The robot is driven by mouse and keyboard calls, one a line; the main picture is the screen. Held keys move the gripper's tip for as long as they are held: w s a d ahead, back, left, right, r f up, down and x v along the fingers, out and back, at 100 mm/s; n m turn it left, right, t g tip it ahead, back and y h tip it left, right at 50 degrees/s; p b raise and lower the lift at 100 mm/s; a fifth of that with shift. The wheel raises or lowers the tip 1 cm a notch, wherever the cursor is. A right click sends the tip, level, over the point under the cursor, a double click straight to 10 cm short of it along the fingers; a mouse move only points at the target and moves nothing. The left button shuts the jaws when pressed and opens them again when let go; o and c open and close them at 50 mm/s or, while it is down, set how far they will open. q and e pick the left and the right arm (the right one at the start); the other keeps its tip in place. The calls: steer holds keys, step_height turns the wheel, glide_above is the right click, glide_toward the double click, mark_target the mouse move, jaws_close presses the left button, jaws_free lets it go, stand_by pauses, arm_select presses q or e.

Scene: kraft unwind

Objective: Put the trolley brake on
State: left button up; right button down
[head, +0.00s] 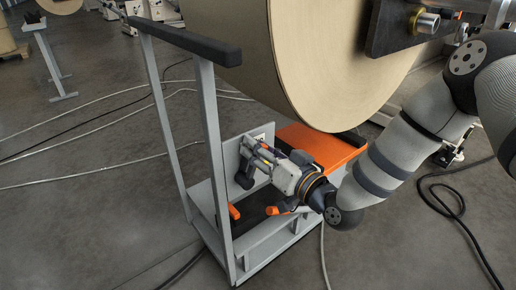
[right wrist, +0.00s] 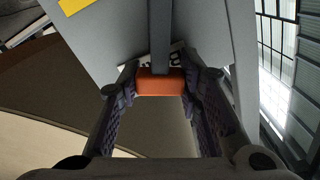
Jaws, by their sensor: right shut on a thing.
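The grey trolley (head: 212,165) stands upright on the floor, with a black handle bar (head: 185,40) across its top. A grey plate (head: 230,158) with a small label is fixed low on its frame. My right gripper (head: 247,162) reaches in from the right to this plate. In the right wrist view my right gripper (right wrist: 160,95) is shut on an orange grip (right wrist: 161,82) at the end of a dark lever (right wrist: 160,35). The label is partly hidden behind the lever. In the head view the gripper hides the grip. My left gripper is not in view.
A large kraft roll (head: 340,55) hangs close above my right gripper. An orange panel (head: 325,148) lies beneath it. Two small orange parts sit low in the trolley. Cables (head: 90,180) cross the floor at left; a dark cable (head: 460,215) lies at right.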

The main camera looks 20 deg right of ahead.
steer(key=shift+w+d+f+m, duration=0.25)
steer(key=shift+d+f+m, duration=0.4)
steer(key=shift+m, duration=0.45)
arm_select(q)
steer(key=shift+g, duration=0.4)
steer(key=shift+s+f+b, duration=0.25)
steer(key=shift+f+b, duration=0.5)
steer(key=shift+b, duration=0.15)
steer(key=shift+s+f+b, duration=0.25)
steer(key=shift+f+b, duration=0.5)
steer(key=shift+b, duration=0.2)
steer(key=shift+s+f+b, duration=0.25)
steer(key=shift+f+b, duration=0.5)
steer(key=shift+b, duration=0.15)
arm_select(e)
steer(key=w+d+f+m, duration=0.1)
steer(key=d+f+m, duration=0.2)
steer(key=f+m, duration=0.4)
steer(key=shift+w+d+f+m, duration=0.2)
steer(key=shift+d+m, duration=0.2)
steer(key=shift+m, duration=1.7)
steer(key=shift+s, duration=0.1)
steer(key=c, duration=1.1)
jaws_free()
steer(key=v, duration=1.2)
steer(key=shift+r, duration=0.1)
